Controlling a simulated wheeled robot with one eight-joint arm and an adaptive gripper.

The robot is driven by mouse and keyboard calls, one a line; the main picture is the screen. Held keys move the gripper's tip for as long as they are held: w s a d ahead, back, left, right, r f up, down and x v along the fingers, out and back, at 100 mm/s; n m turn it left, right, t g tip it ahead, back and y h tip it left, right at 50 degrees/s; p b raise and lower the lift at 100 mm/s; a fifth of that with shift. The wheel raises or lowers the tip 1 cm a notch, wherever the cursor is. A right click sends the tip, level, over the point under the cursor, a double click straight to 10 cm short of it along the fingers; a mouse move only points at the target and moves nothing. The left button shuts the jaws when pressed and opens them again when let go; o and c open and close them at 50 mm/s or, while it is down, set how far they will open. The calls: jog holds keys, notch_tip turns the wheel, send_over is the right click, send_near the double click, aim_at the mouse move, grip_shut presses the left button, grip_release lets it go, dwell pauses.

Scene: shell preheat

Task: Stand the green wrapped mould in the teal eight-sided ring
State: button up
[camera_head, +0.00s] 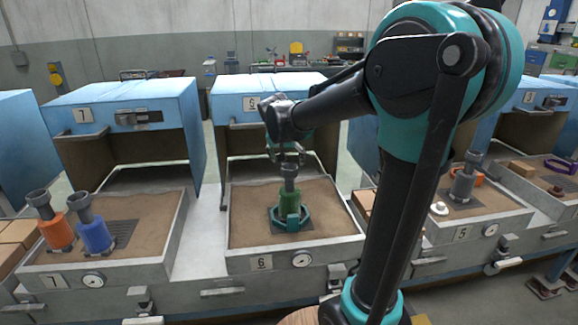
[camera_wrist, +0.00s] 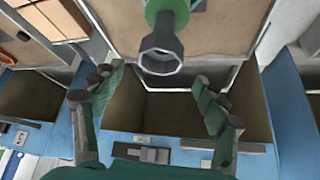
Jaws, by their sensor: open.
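The green wrapped mould (camera_head: 289,198), with a grey cup-shaped top, stands upright in the sand tray marked 6. The teal eight-sided ring (camera_head: 291,222) is around its foot, on a dark grate. My gripper (camera_head: 287,153) is just above the mould's top in the head view, fingers pointing down, and empty. In the wrist view the mould (camera_wrist: 163,52) shows its grey eight-sided mouth and a bit of green at the top edge. My gripper's two fingers (camera_wrist: 160,80) are spread wide there, apart from the mould.
Tray 5 (camera_head: 512,208) at right holds a grey mould (camera_head: 464,184) and a small white piece (camera_head: 439,209). A blue hood (camera_head: 247,105) stands behind tray 6. Sand around the ring is clear.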

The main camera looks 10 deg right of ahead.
jog(key=v, duration=0.5)
jog(key=s+d+f+n+g+y, duration=0.1)
jog(key=s+d+f+n, duration=0.1)
jog(key=s+f, duration=0.9)
jog(key=s+d+f+n+g+y, duration=0.1)
jog(key=s+d+f, duration=0.3)
jog(key=s+f, duration=0.7)
jog(key=s+n, duration=0.1)
jog(key=s, duration=0.1)
jog(key=shift+s+d, duration=0.2)
jog(key=shift+s, duration=0.1)
